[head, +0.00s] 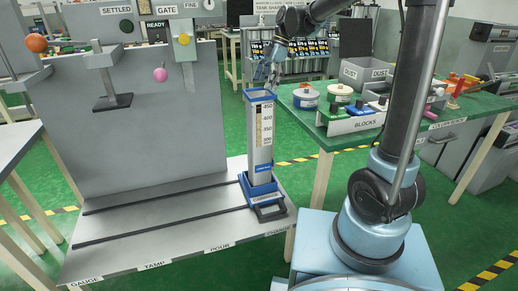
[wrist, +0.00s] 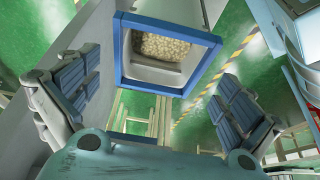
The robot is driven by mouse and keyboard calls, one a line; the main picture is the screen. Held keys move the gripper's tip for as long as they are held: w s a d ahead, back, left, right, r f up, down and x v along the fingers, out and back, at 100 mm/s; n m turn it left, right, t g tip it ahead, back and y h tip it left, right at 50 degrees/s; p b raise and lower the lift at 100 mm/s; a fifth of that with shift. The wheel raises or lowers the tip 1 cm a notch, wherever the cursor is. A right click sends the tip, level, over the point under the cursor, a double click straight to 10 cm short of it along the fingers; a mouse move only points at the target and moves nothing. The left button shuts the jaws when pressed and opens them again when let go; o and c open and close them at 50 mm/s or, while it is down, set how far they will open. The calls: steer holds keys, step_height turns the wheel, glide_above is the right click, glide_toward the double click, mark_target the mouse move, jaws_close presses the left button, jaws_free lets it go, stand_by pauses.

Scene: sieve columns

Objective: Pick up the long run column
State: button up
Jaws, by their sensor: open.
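A tall grey column (head: 261,135) with a blue rim and blue base stands upright on the grey bench (head: 150,255), at its right end. A number scale runs down its front. In the wrist view the blue square rim (wrist: 205,38) surrounds a pale grainy fill (wrist: 160,46) inside the column. My gripper (head: 270,80) is at the column's top in the head view, its tips partly hidden. In the wrist view my gripper (wrist: 165,100) is open, one padded finger on each side of the rim, both apart from it.
Two dark rails (head: 160,200) run along the bench to the column's base, which has a black handle (head: 270,213). A grey upright panel (head: 130,120) stands behind. A green table (head: 440,125) with tubs and blocks is at right.

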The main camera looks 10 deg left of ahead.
mark_target(259, 95)
steer(key=shift+x, duration=2.75)
steer(key=shift+c, duration=0.6)
steer(key=c, duration=1.7)
steer(key=shift+r, duration=0.1)
